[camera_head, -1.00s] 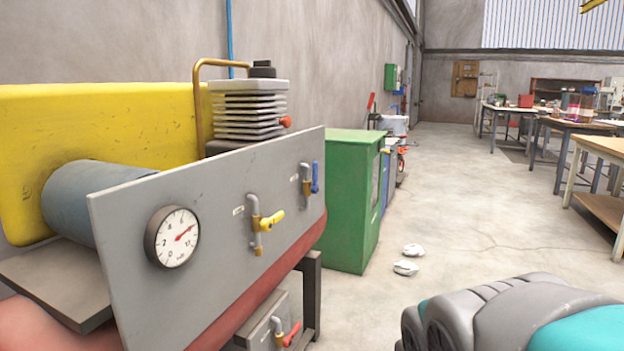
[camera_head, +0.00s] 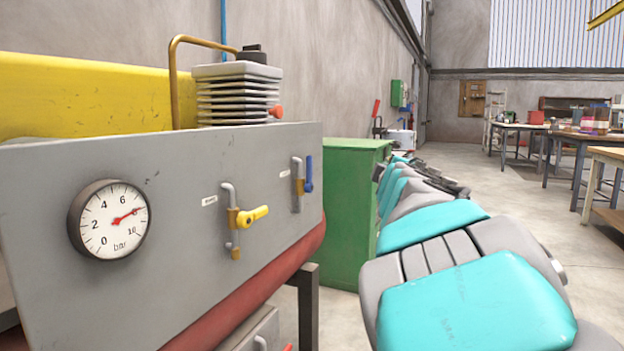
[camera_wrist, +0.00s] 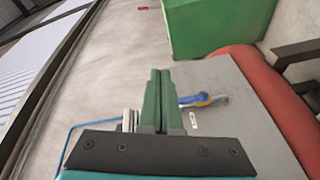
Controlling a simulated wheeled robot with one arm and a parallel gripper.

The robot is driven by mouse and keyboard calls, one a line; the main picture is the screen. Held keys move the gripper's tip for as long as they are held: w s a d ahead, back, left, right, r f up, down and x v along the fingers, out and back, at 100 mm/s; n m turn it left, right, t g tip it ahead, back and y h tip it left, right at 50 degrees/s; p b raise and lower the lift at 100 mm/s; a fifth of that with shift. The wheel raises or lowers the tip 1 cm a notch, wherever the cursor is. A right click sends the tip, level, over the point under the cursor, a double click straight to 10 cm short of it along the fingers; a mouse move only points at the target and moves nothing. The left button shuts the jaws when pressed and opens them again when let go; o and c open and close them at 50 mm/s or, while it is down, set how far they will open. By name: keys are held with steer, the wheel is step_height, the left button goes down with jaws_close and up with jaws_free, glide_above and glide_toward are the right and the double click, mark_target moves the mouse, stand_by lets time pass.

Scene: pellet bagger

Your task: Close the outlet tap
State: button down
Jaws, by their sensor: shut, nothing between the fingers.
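The grey panel (camera_head: 160,190) carries two taps with small labels I cannot read, so I cannot tell which is the outlet. The nearer tap has a yellow lever (camera_head: 254,215) pointing sideways, across its vertical pipe. The farther tap has a blue lever (camera_head: 309,174) standing upright, along its pipe. The blue lever also shows in the wrist view (camera_wrist: 187,100), just right of my gripper. My gripper (camera_wrist: 158,74) has green fingers, shut and empty, apparently apart from the lever. In the head view my arm reaches forward on the right; its fingers are not clearly visible.
A pressure gauge (camera_head: 110,219) sits on the panel's near end. A green cabinet (camera_head: 347,205) stands beyond the panel. A finned compressor head (camera_head: 237,95) and a bent copper pipe (camera_head: 172,75) rise behind it. A red tank (camera_head: 250,285) runs below. Open floor lies to the right.

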steer(key=w+a+f+n+g+y+b, duration=0.25)
steer(key=a+n+y, duration=0.6)
steer(key=a, duration=0.65)
steer(key=p, duration=0.4)
glide_toward(306, 170)
steer(key=shift+n+t+h, duration=0.25)
steer(key=shift+t+h, duration=0.1)
steer(key=w+a, duration=0.3)
steer(key=a, duration=0.1)
steer(key=shift+w+a+r, duration=0.1)
steer(key=shift+w+r, duration=0.2)
steer(key=shift+r, duration=0.05)
steer(key=shift+w, duration=0.75)
steer(key=shift+d, duration=0.25)
steer(key=shift+w+d+r+p, duration=0.1)
steer(key=shift+r+p, duration=0.2)
steer(key=shift+p, duration=0.85)
